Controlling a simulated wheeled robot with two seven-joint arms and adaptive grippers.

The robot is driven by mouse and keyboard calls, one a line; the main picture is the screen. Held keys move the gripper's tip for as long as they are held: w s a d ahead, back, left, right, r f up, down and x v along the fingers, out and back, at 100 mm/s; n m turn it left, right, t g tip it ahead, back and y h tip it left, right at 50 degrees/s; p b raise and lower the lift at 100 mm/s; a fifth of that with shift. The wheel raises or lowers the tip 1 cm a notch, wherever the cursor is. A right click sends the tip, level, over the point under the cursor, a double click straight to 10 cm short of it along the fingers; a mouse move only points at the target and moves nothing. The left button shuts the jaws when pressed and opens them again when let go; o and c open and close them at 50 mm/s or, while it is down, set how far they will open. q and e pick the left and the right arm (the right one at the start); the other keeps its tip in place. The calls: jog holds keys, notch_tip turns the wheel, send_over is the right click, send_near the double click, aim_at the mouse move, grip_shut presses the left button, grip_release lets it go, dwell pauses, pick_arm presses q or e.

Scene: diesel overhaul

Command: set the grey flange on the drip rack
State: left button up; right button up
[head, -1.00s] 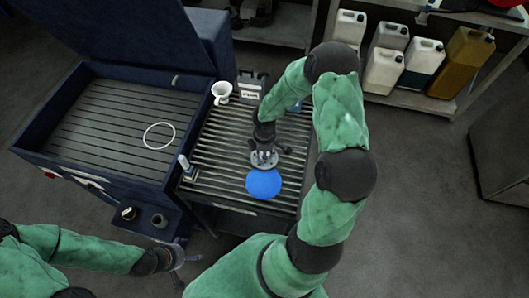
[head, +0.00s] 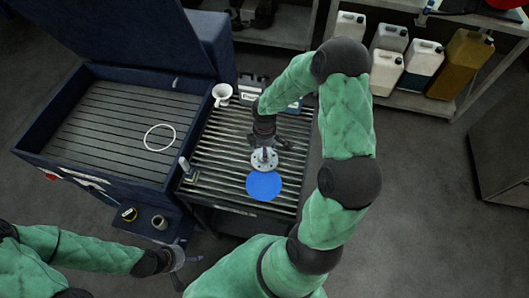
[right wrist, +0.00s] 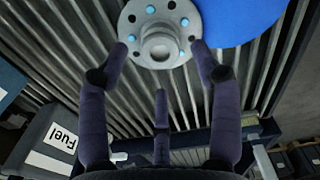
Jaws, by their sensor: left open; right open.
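The grey flange (head: 263,161) is a round disc with bolt holes and a raised hub. It lies on the slatted drip rack (head: 217,157), just above a flat blue disc (head: 264,187) in the head view. In the right wrist view the flange (right wrist: 158,32) is at the top, with the blue disc (right wrist: 238,18) beside it. My right gripper (right wrist: 160,48) is open, its fingers spread either side of the hub. I cannot tell whether they touch the flange. My left gripper (head: 180,257) is open and empty at lower left, away from the rack.
A white mug (head: 222,93) and a box (head: 252,90) stand at the rack's far end. An open blue washer basin (head: 120,125) with a white ring (head: 159,137) is to the left. Several jugs (head: 385,70) stand on a shelf at upper right.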

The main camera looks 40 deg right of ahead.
notch_tip(320, 180, up, 7)
jog(key=shift+r+p, duration=0.2)
jog(key=shift+p, duration=0.15)
